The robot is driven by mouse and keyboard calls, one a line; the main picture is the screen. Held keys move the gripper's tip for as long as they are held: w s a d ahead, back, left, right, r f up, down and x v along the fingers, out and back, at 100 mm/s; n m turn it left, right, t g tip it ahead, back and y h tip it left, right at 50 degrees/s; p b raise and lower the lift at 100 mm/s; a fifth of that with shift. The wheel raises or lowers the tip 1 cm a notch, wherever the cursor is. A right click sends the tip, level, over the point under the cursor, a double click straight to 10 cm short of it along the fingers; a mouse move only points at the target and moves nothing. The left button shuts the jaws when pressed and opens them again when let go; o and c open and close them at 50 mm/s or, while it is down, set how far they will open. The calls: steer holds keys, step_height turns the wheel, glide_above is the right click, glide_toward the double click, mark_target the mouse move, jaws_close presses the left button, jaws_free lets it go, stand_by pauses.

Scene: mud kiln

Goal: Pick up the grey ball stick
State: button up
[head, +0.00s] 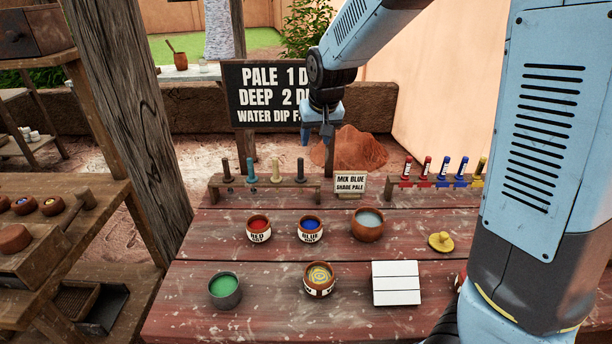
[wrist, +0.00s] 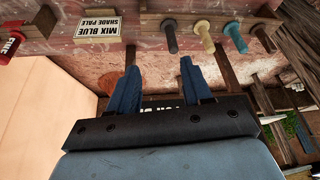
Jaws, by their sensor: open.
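A low wooden rack (head: 262,183) at the back left of the table holds several upright sticks: a dark one (head: 227,170), a grey-teal one (head: 251,170), a beige one (head: 276,169) and another dark one (head: 300,170). In the wrist view the beige (wrist: 203,36) and grey-teal (wrist: 235,37) handles show in reversed order. The lower ends are mostly hidden, so I cannot tell which stick bears a grey ball. My gripper (head: 327,132) hangs above and behind the rack's right end. In the wrist view its blue fingers (wrist: 158,72) are apart with nothing between them.
A "MIX BLUE SHADE PALE" sign (head: 350,183) stands right of the rack, before a second rack (head: 435,182) with red, blue and yellow sticks. Red (head: 258,229), blue (head: 310,230) and green (head: 225,291) pots stand in front. A wooden post (head: 130,110) rises at left.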

mark_target(301, 164)
steer(key=x, duration=0.3)
steer(key=a+x, duration=0.1)
steer(key=x, duration=0.3)
steer(key=a+x, duration=0.1)
steer(key=x, duration=0.2)
steer(key=shift+w+f, duration=0.1)
steer(key=shift+w, duration=0.4)
steer(key=shift+a+x, duration=0.2)
steer(key=shift+x, duration=2.55)
steer(key=shift+c, duration=0.4)
jaws_close()
